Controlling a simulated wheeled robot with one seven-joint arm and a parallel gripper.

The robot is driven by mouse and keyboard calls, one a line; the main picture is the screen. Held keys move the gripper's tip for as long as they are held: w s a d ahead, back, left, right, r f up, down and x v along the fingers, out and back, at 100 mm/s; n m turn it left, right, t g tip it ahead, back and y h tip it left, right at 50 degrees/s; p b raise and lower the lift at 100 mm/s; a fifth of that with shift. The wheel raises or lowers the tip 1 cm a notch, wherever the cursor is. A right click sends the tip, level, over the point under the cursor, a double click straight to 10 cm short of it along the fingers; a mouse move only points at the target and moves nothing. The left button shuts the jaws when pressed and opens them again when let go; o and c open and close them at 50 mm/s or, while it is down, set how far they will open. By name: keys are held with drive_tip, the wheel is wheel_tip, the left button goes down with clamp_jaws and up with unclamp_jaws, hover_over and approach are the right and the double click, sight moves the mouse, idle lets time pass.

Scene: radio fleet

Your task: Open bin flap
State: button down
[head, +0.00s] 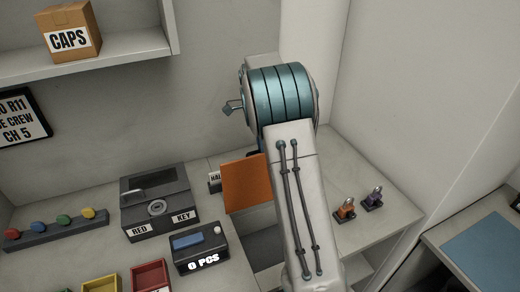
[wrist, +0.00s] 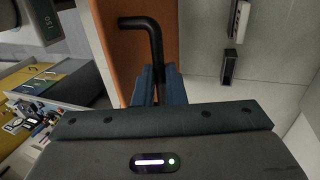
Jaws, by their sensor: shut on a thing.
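The bin flap is an orange panel (head: 245,184), standing raised beside my arm over a gap in the counter in the head view. In the wrist view the flap (wrist: 116,50) fills the upper left middle, with a black bent bar handle (wrist: 153,36) on it. My gripper (wrist: 158,74) has its blue fingers closed around the lower end of this handle. In the head view my gripper is hidden behind my arm, and part of the flap is covered too.
A dark box labelled RED KEY (head: 158,203) and a counter box reading 0 PCS (head: 200,248) stand left of the flap. Red (head: 150,277) and yellow trays sit in front. Two small clip-like items (head: 345,209) lie right of my arm. Walls stand close behind.

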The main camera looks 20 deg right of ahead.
drive_tip(key=shift+w+a+f+g, duration=0.1)
drive_tip(key=shift+w+f+g, duration=0.3)
drive_tip(key=shift+w, duration=0.25)
drive_tip(key=shift+w+f+g, duration=0.3)
drive_tip(key=shift+w+g, duration=0.1)
drive_tip(key=shift+w, duration=0.2)
drive_tip(key=c, duration=1.5)
unclamp_jaws()
drive_tip(key=v, duration=0.7)
drive_tip(key=shift+w+r, duration=0.25)
drive_tip(key=shift+r, duration=0.05)
drive_tip(key=shift+a+b, duration=0.1)
drive_tip(key=shift+b, duration=0.2)
